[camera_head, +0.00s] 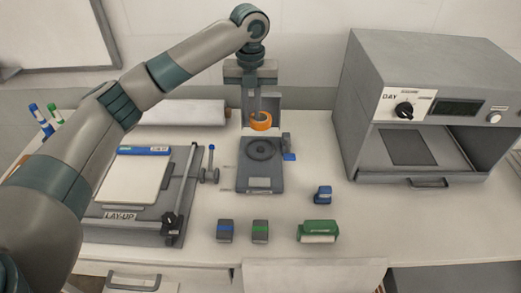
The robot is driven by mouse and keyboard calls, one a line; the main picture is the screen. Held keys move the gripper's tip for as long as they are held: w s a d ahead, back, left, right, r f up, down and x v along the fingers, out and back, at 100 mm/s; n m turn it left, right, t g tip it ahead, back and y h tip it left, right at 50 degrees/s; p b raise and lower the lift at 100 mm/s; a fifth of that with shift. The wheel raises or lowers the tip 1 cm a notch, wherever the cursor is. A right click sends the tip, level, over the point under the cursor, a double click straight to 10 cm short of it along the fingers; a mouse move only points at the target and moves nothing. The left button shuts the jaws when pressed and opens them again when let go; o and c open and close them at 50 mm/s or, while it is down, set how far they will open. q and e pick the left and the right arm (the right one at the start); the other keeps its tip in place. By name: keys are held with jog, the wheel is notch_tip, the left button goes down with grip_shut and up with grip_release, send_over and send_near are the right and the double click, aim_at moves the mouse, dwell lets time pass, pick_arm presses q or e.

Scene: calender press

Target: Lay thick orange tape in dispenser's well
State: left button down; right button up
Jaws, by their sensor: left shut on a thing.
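The orange tape (260,121) is a thick ring. My left gripper (256,112) points down and is shut on it, holding it over the back part of the dispenser. The dispenser (260,179) is a dark grey flat unit with a round well (262,149) in its top. The tape appears just behind and above the well, apart from it. My right gripper is not in view.
A grey press machine (440,80) with a dial stands at the right. A lay-up board (135,185) with a lever is at the left. Small blue (322,194) and green (318,230) items and two dark blocks (226,230) stand in front.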

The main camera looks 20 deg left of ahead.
aim_at(252, 127)
pick_arm(q)
jog(key=shift+f, duration=0.45)
notch_tip(252, 127, down, 5)
jog(key=shift+r+p, duration=0.2)
jog(key=shift+p, duration=0.85)
jog(key=shift+w+f, duration=0.1)
jog(key=shift+f, duration=0.35)
jog(key=shift+f+p, duration=0.35)
jog(key=shift+f, duration=0.2)
notch_tip(252, 127, down, 2)
jog(key=shift+f+p, duration=0.25)
jog(key=shift+p, duration=0.15)
jog(key=shift+f, duration=0.1)
